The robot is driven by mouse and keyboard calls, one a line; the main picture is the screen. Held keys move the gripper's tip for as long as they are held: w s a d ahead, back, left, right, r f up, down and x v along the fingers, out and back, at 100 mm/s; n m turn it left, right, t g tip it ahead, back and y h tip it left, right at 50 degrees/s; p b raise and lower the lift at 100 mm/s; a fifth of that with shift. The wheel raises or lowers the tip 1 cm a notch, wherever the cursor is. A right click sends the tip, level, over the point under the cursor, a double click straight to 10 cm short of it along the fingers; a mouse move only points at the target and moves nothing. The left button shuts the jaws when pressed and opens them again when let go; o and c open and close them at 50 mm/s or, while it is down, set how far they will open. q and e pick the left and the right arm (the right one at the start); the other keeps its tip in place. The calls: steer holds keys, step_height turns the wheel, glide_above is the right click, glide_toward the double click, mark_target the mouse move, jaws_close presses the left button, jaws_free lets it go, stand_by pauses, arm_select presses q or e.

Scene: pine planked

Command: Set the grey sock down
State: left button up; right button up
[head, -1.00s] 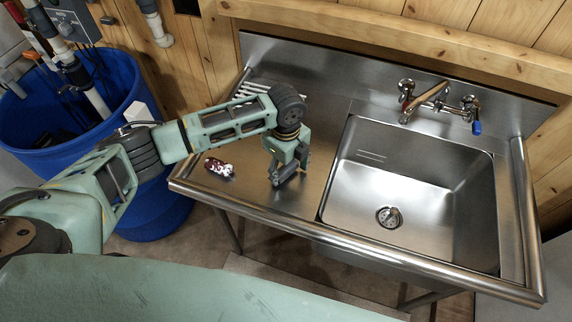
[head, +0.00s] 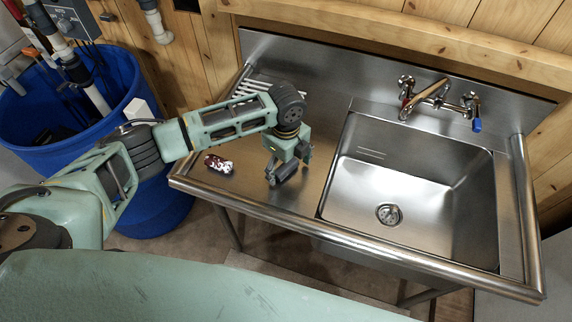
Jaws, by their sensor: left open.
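My left gripper (head: 277,172) points down just above the steel drainboard (head: 316,130), left of the sink basin. Its jaws are open, though the fingers are small and dark here. I cannot make out a grey sock for certain; if it lies under or behind the fingers, the gripper hides it. My right gripper is not in view.
A small dark red and white object (head: 218,163) lies on the drainboard, left of my gripper. The sink basin (head: 400,190) is empty, with a tap (head: 430,95) behind it. A blue barrel (head: 155,205) stands left of the counter.

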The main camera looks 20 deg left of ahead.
arm_select(q)
steer(key=shift+w+r, duration=0.1)
steer(key=shift+r, duration=0.3)
step_height(320, 180, up, 11)
steer(key=b, duration=0.3)
steer(key=shift+r, duration=0.2)
stand_by(0.4)
stand_by(0.4)
